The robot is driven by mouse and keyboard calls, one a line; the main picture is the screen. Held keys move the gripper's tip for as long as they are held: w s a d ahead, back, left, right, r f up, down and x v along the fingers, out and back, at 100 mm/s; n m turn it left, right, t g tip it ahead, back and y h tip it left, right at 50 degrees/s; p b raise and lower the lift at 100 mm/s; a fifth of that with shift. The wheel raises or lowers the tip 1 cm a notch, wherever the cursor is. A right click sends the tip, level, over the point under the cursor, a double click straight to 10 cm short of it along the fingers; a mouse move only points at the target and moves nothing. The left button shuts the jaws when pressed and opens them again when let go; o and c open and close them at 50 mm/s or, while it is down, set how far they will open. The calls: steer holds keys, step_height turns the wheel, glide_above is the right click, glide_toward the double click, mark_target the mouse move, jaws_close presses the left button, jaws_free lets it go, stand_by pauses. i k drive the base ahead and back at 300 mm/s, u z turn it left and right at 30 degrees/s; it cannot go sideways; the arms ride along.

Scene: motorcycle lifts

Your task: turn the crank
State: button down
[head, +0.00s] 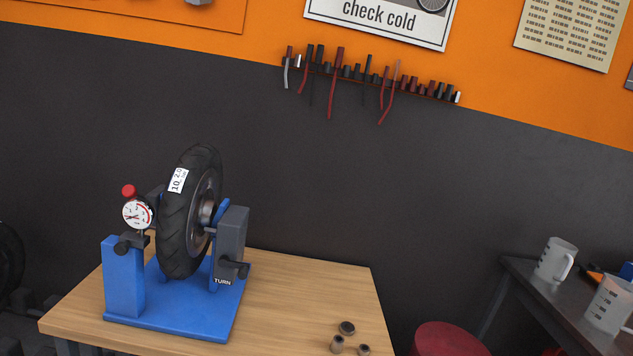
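A dark crank (235,268) sticks out low on the front of a grey upright block (232,232), just above a label reading "TURN" (222,282). The block belongs to a blue wheel stand (185,318) on a wooden bench. A black tyre (184,235) on a dark rim stands upright in the stand, with a white tag (178,180) on its tread. A round dial gauge (137,214) with a red knob sits at the left on a blue post (124,285). My gripper is not in view, and nothing touches the crank.
A dark table (545,290) at the right holds jugs (556,261). A tool rack (370,78) hangs on the wall.

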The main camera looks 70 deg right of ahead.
mark_target(224, 261)
steer(key=u, duration=0.05)
steer(key=k, duration=0.3)
steer(key=z, duration=0.55)
steer(key=i, duration=1.15)
steer(key=z, duration=0.15)
